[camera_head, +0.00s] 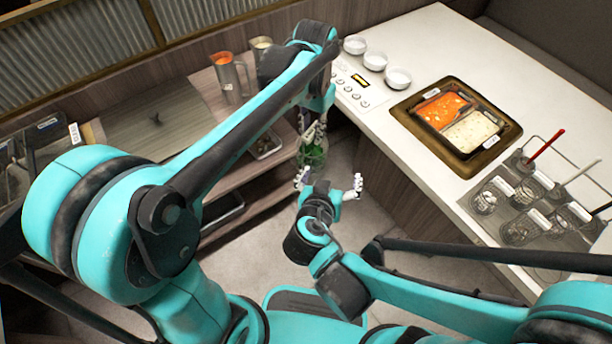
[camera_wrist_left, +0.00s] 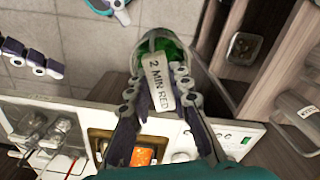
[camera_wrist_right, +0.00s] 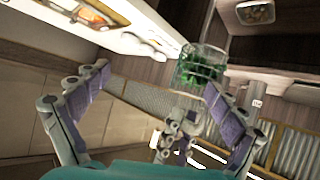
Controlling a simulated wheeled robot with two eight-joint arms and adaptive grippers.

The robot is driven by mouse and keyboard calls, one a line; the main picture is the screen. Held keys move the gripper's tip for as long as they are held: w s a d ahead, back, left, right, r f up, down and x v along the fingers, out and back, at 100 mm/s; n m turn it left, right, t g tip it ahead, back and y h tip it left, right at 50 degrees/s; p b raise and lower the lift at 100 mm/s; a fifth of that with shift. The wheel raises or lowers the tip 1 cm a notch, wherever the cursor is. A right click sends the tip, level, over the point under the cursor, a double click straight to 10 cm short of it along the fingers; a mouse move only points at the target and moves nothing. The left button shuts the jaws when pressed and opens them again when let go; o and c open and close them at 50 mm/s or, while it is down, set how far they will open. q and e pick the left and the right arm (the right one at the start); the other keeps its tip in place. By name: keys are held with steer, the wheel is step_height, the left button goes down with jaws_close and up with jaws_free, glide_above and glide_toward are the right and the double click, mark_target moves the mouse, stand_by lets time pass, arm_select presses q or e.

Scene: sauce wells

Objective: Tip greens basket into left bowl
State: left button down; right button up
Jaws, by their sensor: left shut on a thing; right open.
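The greens basket (camera_head: 313,155) is a clear container with green contents, hanging over the floor gap beside the counter. My left gripper (camera_head: 316,130) is shut on its labelled handle; the left wrist view shows the basket (camera_wrist_left: 165,45) beyond the fingers, with a tag (camera_wrist_left: 160,85) reading "2 MIN RED". The right wrist view shows the basket (camera_wrist_right: 200,66) with greens inside. My right gripper (camera_head: 329,180) is open and empty, just below the basket in the head view. The left bowl (camera_head: 355,45) is white, the farthest of three on the counter; its inside is too small to judge.
The other white bowls (camera_head: 375,61) (camera_head: 398,78) stand beside it on the white counter (camera_head: 420,50). A framed tray (camera_head: 400,112) holds red and pale sauces. Several clear containers (camera_head: 520,232) stand at the right. Jugs (camera_head: 230,73) stand on the wooden shelf at the left.

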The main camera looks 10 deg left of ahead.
mark_target(314, 151)
steer(key=s+a+t+y, duration=0.1)
steer(key=s+a+t, duration=0.1)
steer(key=a, duration=0.4)
steer(key=x, duration=1.1)
steer(key=shift+w+r, duration=0.35)
steer(key=c, duration=1.5)
arm_select(q)
steer(key=c, duration=1.3)
jaws_free()
arm_select(e)
steer(key=shift+c, duration=0.7)
